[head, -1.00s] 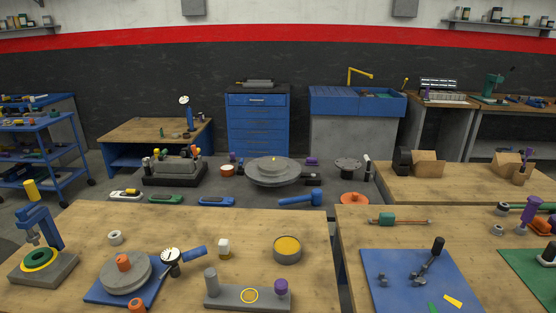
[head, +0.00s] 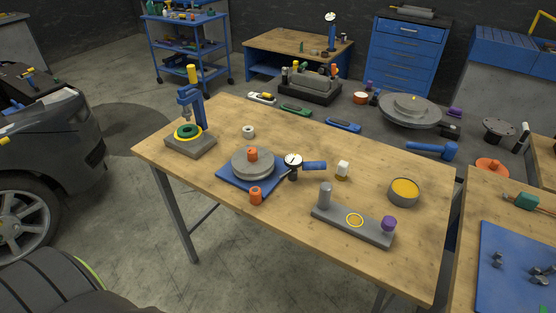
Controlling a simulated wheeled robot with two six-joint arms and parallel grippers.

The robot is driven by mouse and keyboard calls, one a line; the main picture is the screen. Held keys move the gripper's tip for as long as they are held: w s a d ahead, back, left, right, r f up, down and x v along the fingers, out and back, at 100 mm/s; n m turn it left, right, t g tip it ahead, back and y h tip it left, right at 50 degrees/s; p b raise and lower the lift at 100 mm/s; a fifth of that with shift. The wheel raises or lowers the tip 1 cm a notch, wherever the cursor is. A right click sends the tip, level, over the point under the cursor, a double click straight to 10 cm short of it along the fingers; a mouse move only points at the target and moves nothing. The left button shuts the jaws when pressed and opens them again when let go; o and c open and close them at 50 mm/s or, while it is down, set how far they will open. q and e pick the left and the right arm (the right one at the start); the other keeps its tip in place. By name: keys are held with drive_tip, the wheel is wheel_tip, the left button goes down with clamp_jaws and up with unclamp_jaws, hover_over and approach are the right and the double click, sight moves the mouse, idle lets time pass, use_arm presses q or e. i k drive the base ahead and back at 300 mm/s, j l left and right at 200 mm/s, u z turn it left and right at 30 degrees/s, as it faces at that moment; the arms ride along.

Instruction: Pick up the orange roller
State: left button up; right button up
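Two small orange cylindrical pieces are in the head view, and I cannot tell which one is the orange roller. One orange piece (head: 256,196) is at the front edge of the blue plate (head: 228,177) on the wooden workbench. The other orange piece (head: 252,154) stands at the middle of a round grey disc (head: 240,166) that rests on the blue plate. A dial gauge (head: 293,164) with a blue handle is just right of the disc. Neither of my grippers is in view.
The workbench (head: 300,230) also carries a blue press (head: 187,135), a grey ring (head: 248,132), a grey plate with posts (head: 340,229) and a yellow-filled round tin (head: 404,192). A grey car (head: 40,140) stands at the left. Floor is open between car and bench.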

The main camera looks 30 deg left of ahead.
sight(255, 192)
drive_tip(key=u, duration=1.1)
